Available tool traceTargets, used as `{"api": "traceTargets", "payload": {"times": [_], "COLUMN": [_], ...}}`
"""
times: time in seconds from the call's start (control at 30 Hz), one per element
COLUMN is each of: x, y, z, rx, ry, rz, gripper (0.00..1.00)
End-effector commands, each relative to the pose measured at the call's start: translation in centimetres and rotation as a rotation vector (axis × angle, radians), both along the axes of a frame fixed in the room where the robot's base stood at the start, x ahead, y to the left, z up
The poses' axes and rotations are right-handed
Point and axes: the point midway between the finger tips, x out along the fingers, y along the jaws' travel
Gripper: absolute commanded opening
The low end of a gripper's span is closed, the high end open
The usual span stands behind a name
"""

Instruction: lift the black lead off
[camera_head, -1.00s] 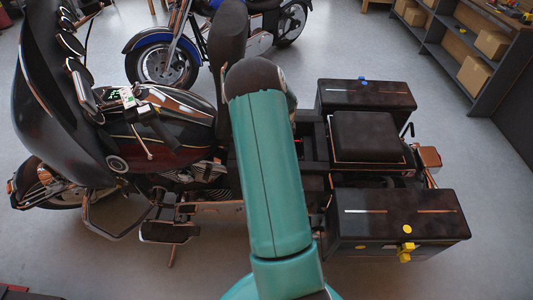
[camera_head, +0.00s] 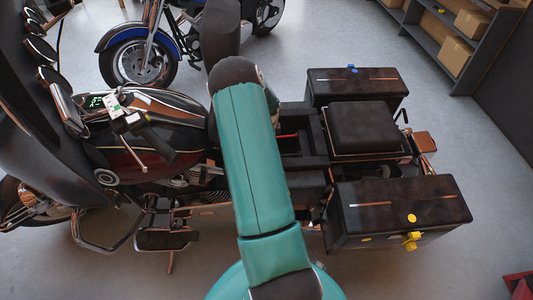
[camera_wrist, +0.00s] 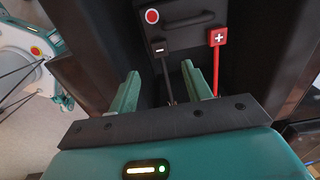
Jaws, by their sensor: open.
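In the wrist view, a battery top with a handle lies in a dark bay. The black lead (camera_wrist: 165,72) has a black end marked with a minus sign and runs down toward me. My gripper (camera_wrist: 158,69) is open, with one teal finger to the left of the black lead and one to the right. The fingers are apart from the lead. The red lead (camera_wrist: 217,60), with a red plus-marked end, stands just right of the right finger. In the head view, my teal arm reaches over the motorcycle (camera_head: 160,120) and hides the gripper.
Dark walls (camera_wrist: 252,75) of the bay stand close on both sides. Two side cases, the near one (camera_head: 395,205) with yellow fittings, flank the motorcycle's rear. A blue motorcycle (camera_head: 135,60) and a shelf (camera_head: 445,40) stand behind. Open floor lies to the right.

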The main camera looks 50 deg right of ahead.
Motion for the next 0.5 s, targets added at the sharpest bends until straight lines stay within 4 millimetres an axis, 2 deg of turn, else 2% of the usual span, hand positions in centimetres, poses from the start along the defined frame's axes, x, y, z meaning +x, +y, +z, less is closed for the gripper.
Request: {"api": "traceTargets", "payload": {"times": [0.03, 0.3, 0.5], "x": [-0.1, 0.4, 0.9], "y": [-0.1, -0.6, -0.7], "z": [-1.2, -6.3, -8.7], "rx": [0.002, 0.0, -0.001], "ry": [0.003, 0.001, 0.001], "rz": [-0.002, -0.002, -0.001], "gripper": [0.49, 0.49, 0.49]}}
